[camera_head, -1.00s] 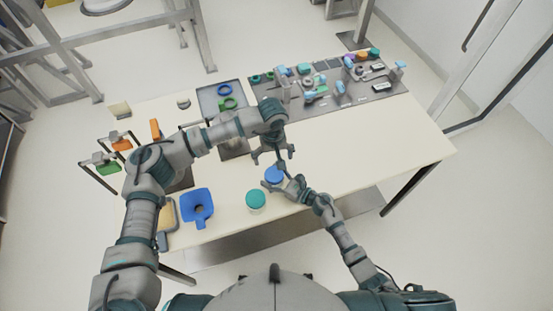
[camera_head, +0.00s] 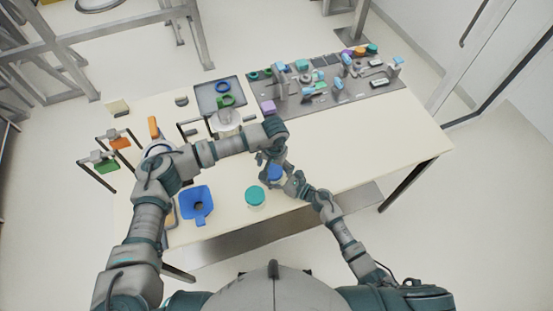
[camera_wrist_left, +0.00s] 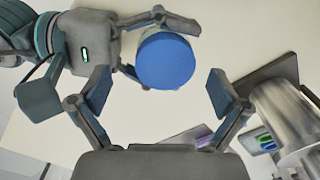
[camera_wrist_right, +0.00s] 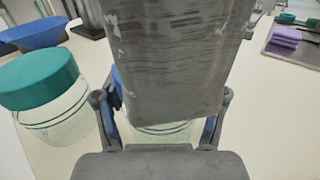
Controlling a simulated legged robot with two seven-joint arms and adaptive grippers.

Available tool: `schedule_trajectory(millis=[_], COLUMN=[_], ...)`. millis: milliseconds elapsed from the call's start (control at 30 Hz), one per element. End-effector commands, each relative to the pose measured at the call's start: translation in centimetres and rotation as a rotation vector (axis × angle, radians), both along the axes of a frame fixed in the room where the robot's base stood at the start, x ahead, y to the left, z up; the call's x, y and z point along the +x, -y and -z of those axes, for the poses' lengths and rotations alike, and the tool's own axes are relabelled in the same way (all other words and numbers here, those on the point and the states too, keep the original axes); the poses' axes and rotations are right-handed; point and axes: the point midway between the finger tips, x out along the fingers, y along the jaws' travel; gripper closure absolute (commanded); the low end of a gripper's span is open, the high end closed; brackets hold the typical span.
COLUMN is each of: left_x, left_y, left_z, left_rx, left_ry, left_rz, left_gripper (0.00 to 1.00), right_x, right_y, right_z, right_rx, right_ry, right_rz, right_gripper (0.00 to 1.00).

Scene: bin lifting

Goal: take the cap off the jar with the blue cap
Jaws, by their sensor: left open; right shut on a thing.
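The jar with the blue cap (camera_head: 275,173) stands near the front edge of the table. Its round blue cap (camera_wrist_left: 167,60) is in place on top. My right gripper (camera_head: 289,184) is shut on the jar's side; in the right wrist view, the clear jar body (camera_wrist_right: 160,132) shows between its fingers. My left gripper (camera_head: 269,160) is open above and behind the cap. In the left wrist view, its fingers (camera_wrist_left: 158,90) are spread apart, with the cap ahead between them and not clasped. My left gripper's grey body hides most of the jar in the right wrist view.
A jar with a green cap (camera_head: 255,196) stands close by on the left; it also shows in the right wrist view (camera_wrist_right: 42,80). A blue funnel-like piece (camera_head: 196,204) lies further left. A metal vessel (camera_head: 226,121) and a grey tray (camera_head: 207,100) are behind. The table's right side is clear.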

Motion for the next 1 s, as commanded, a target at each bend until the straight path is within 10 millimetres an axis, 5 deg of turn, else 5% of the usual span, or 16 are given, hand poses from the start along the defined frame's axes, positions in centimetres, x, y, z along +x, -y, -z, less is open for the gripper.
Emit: schedule_trajectory(millis=[200, 500, 800, 1000], left_x=[0.0, 0.0, 0.0, 0.0], left_y=[0.2, 0.2, 0.2, 0.1], left_z=[1.9, 2.0, 2.2, 2.0], left_rx=[0.002, 0.002, 0.002, 0.003], left_ry=[0.000, 0.001, -0.002, 0.003], left_rz=[0.000, 0.000, 0.000, -0.002], left_gripper=[0.01, 0.01, 0.73, 0.74], right_x=[-0.2, -0.2, -0.1, -0.1], right_y=[0.1, 0.2, 0.2, 0.1], right_z=[0.3, 0.4, 0.4, 0.4], right_rx=[0.000, -0.001, -0.001, -0.001], right_ry=[-0.007, -0.007, -0.007, -0.006], right_rz=[-0.002, 0.000, 0.000, -0.002], right_gripper=[0.91, 0.91, 0.91, 0.91])
